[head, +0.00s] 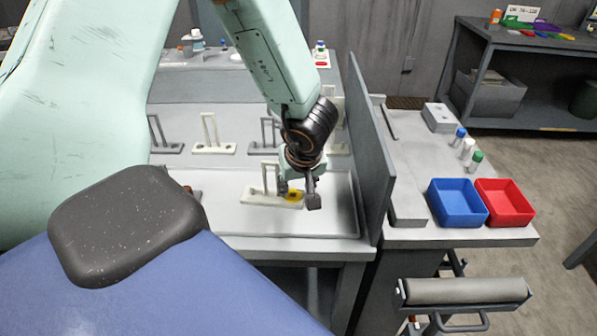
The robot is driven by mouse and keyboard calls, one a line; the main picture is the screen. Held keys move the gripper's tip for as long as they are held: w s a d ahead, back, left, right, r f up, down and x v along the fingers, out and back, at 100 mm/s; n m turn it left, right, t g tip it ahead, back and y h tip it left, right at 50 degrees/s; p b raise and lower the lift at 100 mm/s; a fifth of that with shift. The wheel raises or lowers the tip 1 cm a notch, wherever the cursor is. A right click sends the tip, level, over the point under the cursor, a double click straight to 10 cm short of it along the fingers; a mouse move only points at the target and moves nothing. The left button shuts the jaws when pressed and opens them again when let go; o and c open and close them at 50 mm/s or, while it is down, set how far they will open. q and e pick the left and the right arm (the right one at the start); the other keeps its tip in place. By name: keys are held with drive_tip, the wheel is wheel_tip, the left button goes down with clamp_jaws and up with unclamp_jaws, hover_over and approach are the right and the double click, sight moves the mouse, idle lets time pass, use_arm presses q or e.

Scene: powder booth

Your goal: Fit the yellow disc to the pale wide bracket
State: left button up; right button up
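A small yellow disc (293,196) shows at the right end of a pale wide bracket (262,200), which has a flat base and an upright loop. The bracket stands on a white tray (232,219) on the near bench. My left gripper (299,194) points down over the right end of the bracket. Its fingers appear on either side of the disc, and I cannot tell whether they grip it. I cannot tell whether the disc touches the bracket or is only in front of it. My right gripper is not in view.
Several pale and grey brackets stand in a row behind the tray, one a pale bracket (212,146). A grey upright panel (368,150) borders the tray on the right. Beyond it are a blue bin (457,203), a red bin (504,203) and small capped bottles (467,149).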

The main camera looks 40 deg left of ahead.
use_arm(q)
drive_tip(key=v, duration=1.1)
drive_tip(key=shift+d+r, duration=0.15)
drive_tip(key=shift+r, duration=0.2)
drive_tip(key=shift+s+f, duration=0.1)
drive_tip(key=shift+s, duration=0.05)
